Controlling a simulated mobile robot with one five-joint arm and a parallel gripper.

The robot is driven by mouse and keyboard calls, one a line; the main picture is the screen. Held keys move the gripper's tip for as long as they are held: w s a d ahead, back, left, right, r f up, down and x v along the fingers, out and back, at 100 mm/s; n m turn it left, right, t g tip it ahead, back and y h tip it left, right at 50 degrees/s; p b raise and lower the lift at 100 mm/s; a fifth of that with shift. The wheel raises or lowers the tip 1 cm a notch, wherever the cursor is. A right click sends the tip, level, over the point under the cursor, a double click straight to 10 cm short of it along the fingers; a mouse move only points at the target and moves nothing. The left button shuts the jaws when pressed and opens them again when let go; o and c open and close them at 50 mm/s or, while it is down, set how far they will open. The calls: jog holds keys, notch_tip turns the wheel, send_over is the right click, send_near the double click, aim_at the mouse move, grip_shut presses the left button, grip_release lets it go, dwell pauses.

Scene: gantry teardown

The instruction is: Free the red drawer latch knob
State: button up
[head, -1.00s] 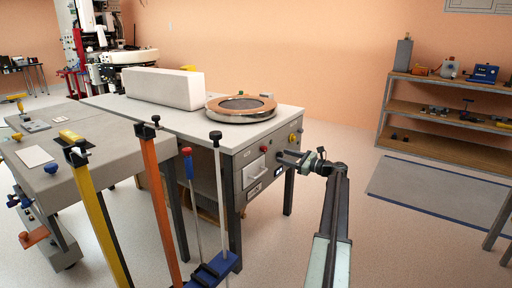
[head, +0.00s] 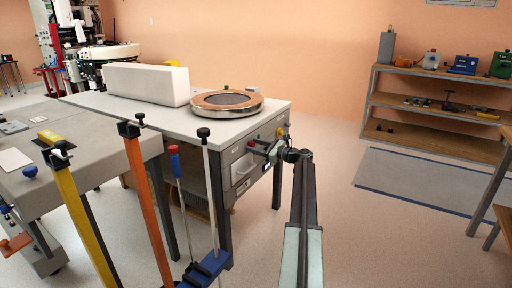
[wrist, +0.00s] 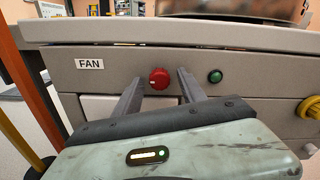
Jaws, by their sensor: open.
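The red knob (wrist: 160,78) sits on the grey front panel of the cabinet, right of a FAN label (wrist: 89,63). In the head view the red knob (head: 251,143) shows just left of my gripper. My gripper (wrist: 158,74) is open, its two fingers pointing at the panel, one on each side of the red knob. I cannot tell whether the fingers touch it. In the head view my gripper (head: 265,148) is close to the cabinet front. A drawer front with a pale handle (head: 243,170) lies below the knob.
A green button (wrist: 215,76) is just right of the right finger, and a yellow knob (wrist: 309,107) is further right. A copper-rimmed disc (head: 227,102) and a white block (head: 148,85) rest on the cabinet top. Upright bars (head: 150,205) stand in front left.

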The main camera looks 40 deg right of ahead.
grip_shut()
jog(key=shift+s, duration=0.1)
jog(key=shift+n, duration=0.3)
jog(key=n, duration=0.3)
jog(key=shift+n, duration=0.3)
jog(key=n, duration=0.4)
jog(key=shift+d+n, duration=0.1)
jog(key=shift+n, duration=0.2)
jog(key=n, duration=0.4)
jog(key=shift+r, duration=0.1)
jog(key=n, duration=0.5)
